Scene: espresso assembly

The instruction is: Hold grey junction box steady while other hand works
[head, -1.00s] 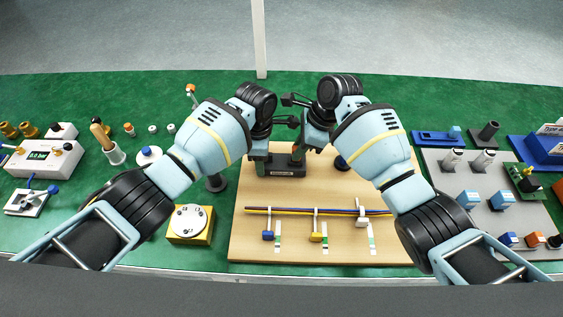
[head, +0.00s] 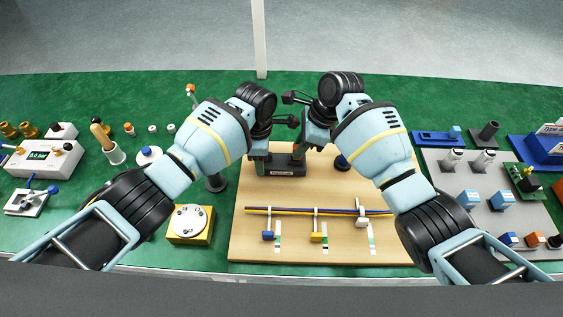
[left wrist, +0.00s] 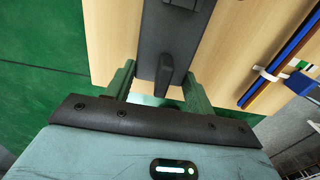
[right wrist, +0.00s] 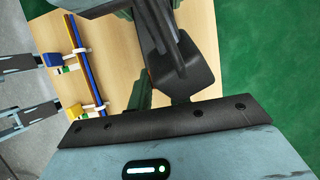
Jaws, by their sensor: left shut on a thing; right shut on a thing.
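The grey junction box (head: 287,170) is a dark grey block near the back of the wooden board, with a small label on its front. My left gripper (head: 259,160) is at its left end. In the left wrist view, a narrow dark tab of the box (left wrist: 166,72) runs between the green fingers, and this gripper is shut on it. My right gripper (head: 302,150) is at the right end of the box. In the right wrist view, it is shut on a dark grey part (right wrist: 183,72); its far finger is mostly hidden, and I cannot tell whether this part belongs to the box.
The wooden board (head: 270,232) carries several coloured wires (head: 300,210) in clips in front of the box. A yellow block with a round white top (head: 190,221) stands left of the board. A grey mat (head: 470,205) with small parts lies to the right.

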